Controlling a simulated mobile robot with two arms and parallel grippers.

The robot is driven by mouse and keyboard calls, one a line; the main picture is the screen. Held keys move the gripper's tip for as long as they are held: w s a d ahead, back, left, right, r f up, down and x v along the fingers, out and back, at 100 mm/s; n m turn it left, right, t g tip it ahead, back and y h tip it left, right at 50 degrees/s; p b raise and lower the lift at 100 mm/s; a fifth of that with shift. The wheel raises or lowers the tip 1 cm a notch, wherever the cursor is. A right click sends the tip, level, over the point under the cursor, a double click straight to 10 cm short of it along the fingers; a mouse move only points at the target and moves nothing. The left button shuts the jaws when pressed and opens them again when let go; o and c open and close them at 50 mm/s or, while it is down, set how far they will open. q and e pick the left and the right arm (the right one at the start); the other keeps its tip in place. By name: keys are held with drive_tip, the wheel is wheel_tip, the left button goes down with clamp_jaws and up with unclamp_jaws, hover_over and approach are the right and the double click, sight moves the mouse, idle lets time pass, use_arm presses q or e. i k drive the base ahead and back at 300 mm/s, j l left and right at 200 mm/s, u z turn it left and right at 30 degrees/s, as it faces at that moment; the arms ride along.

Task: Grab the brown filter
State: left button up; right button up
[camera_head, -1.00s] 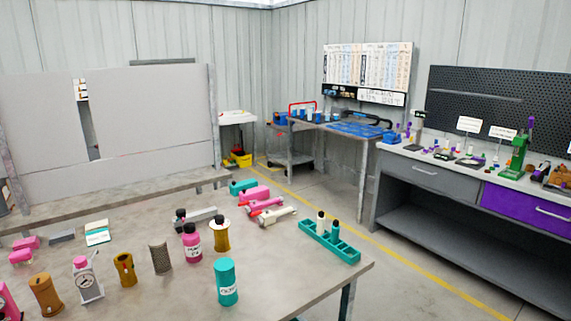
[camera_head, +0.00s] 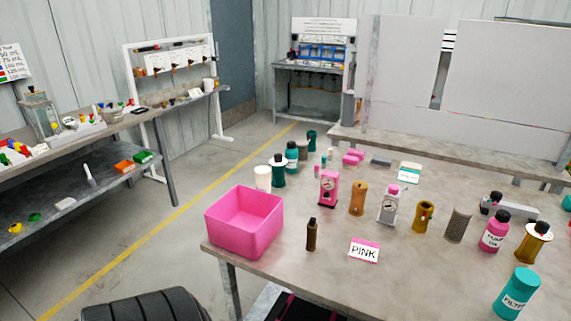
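Several brownish items stand upright on the grey table (camera_head: 300,263) in the head view. A small dark brown bottle-shaped item (camera_head: 311,236) stands near the front edge, right of the pink bin. A lighter brown cylinder (camera_head: 357,199) stands farther back. A golden-brown hollow cylinder (camera_head: 424,217) and a grey-brown mesh cylinder (camera_head: 458,225) stand to its right. I cannot tell for certain which one is the brown filter. A teal cylinder (camera_head: 516,294) at the lower right has a label that seems to read "FILTER". Neither of my grippers is in view.
A pink open bin (camera_head: 243,223) sits at the table's left corner. A "PINK" card (camera_head: 364,250) lies near the front edge. Pink and white gauge units (camera_head: 328,188) and several bottles stand behind. A workbench (camera_head: 90,137) is at the left, with open floor between.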

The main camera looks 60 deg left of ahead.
sight(312, 227)
drive_tip(key=k+u, duration=0.15)
drive_tip(key=u, duration=1.45)
drive_tip(key=l+u, duration=0.45)
drive_tip(key=u, duration=0.3)
drive_tip(key=k+l+u, duration=0.15)
drive_tip(key=u, duration=0.2)
